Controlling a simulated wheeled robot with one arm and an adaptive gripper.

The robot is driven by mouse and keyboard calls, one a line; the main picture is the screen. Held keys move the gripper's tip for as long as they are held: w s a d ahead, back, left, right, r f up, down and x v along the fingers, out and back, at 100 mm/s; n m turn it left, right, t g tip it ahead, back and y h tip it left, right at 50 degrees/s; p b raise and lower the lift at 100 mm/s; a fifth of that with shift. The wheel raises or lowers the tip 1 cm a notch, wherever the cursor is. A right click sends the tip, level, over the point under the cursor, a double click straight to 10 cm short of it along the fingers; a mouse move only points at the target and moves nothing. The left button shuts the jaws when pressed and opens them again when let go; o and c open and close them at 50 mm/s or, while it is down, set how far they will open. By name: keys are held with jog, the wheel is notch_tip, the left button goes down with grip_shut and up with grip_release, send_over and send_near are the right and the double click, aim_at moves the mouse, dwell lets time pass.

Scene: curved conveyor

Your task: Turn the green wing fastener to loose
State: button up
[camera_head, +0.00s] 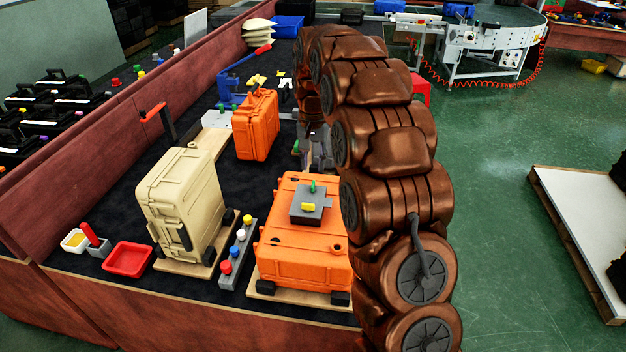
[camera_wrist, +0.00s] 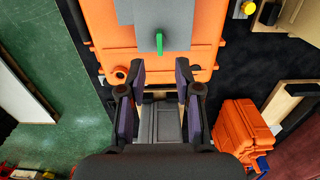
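The green wing fastener (camera_head: 313,186) stands on a grey plate (camera_head: 297,207) on top of the orange case (camera_head: 285,262). In the wrist view the green fastener (camera_wrist: 159,43) is narrow and upright in the picture, on the plate (camera_wrist: 180,12). My gripper (camera_wrist: 160,72) is open and empty. Its fingers are apart, one on each side of the fastener's line, with the fastener beyond the fingertips. In the head view my gripper (camera_head: 318,150) is partly hidden by my arm, behind the orange case.
A cream case (camera_head: 182,200) stands left of the orange case, with a grey strip of coloured knobs (camera_head: 237,252) between them. Another orange case (camera_head: 257,125) stands farther back. A red tray (camera_head: 128,260) lies at front left. Dark table surface is free around the knob strip.

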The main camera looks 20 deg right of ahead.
aim_at(313, 183)
jog(key=shift+f+p, duration=1.1)
jog(key=shift+f, duration=2.3)
grip_shut()
